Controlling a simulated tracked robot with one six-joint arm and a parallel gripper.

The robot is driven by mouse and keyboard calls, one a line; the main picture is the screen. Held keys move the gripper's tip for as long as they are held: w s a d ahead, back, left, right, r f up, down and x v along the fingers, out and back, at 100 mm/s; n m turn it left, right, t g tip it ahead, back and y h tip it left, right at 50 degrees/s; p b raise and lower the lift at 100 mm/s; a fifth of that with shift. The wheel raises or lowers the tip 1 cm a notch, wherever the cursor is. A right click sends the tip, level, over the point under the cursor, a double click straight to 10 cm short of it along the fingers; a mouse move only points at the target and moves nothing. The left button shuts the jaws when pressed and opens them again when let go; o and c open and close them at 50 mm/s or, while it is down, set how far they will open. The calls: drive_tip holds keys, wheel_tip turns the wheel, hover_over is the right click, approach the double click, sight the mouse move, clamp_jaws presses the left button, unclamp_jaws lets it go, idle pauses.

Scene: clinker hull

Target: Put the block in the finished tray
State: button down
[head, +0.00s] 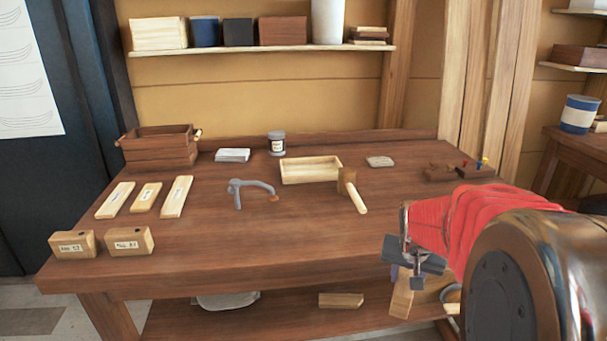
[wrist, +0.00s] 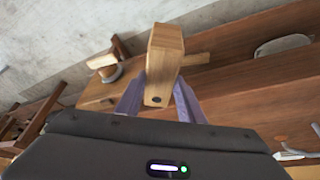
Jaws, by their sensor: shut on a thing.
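My gripper (wrist: 157,98) is shut on a tan wooden block (wrist: 165,62), its purple fingers on either side of it. In the head view the held block (head: 401,300) hangs below my gripper (head: 408,272), in front of the bench's right front edge and below its top. My arm hides part of that area. A pale, shallow wooden tray (head: 300,178) lies at the back middle of the bench top. A mallet (head: 348,187) is at its right end. No label on the tray is readable, so I cannot tell if it is the finished tray.
On the bench (head: 290,230) are two labelled wooden blocks (head: 130,241), several pale strips (head: 146,196), a dark slatted box (head: 160,157), a grey clamp-like tool (head: 240,190) and a jar (head: 276,143). The bench's front middle is clear. Another wood piece (head: 341,300) lies on the lower shelf.

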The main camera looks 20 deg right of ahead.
drive_tip(key=w+a+f+n+y, duration=0.1)
drive_tip(key=w+a+f+n, duration=0.1)
drive_tip(key=w+a, duration=0.2)
drive_tip(key=w+a+f+n+y, duration=0.1)
drive_tip(key=w+a+f+n, duration=0.2)
drive_tip(key=w+a, duration=0.2)
drive_tip(key=w+a+f+n+t+y, duration=0.1)
drive_tip(key=w+a+f+n, duration=0.1)
drive_tip(key=a, duration=0.8)
drive_tip(key=shift+w+f+n, duration=0.35)
drive_tip(key=shift+w+n, duration=0.25)
drive_tip(key=shift+w, duration=0.55)
